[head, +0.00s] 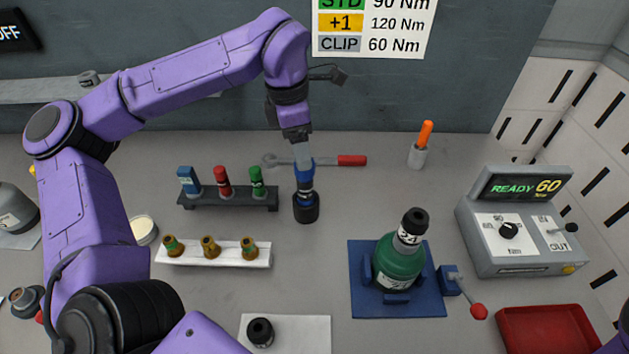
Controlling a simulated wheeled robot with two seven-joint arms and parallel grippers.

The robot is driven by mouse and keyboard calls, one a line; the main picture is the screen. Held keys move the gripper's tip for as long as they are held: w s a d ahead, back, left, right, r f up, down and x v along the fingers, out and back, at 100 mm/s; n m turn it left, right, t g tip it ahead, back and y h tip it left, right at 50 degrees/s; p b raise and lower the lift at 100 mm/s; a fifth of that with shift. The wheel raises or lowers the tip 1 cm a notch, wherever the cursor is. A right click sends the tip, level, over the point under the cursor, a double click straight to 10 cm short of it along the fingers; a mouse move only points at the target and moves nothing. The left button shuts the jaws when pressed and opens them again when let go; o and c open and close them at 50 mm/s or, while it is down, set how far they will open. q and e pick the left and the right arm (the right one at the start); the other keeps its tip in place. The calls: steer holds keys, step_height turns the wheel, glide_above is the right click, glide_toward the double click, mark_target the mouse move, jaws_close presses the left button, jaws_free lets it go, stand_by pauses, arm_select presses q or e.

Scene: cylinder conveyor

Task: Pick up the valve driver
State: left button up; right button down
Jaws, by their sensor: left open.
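An upright tool with a blue body and a black socket-like base, which looks like the valve driver (305,198), stands on the grey bench near the middle. My left gripper (301,148) comes down from above onto its top end. The gripper is open; its fingers are small here, and I cannot tell whether they touch the tool. A wrench with a red handle (352,160) lies just behind the tool and is partly hidden by it. My right gripper is out of the picture.
A dark rack (230,198) with blue, red and green pieces stands left of the tool. A white block (213,254) holds brass-coloured valves. A green cylinder (398,264) sits on a blue fixture (357,300). A control box (520,245) and red tray (548,312) are at right.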

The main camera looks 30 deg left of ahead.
mark_target(303, 178)
arm_select(q)
steer(key=f+p, duration=0.2)
steer(key=f, duration=0.7)
steer(key=shift+d+f, duration=0.1)
steer(key=shift+d, duration=0.1)
steer(key=shift+w, duration=0.1)
jaws_close()
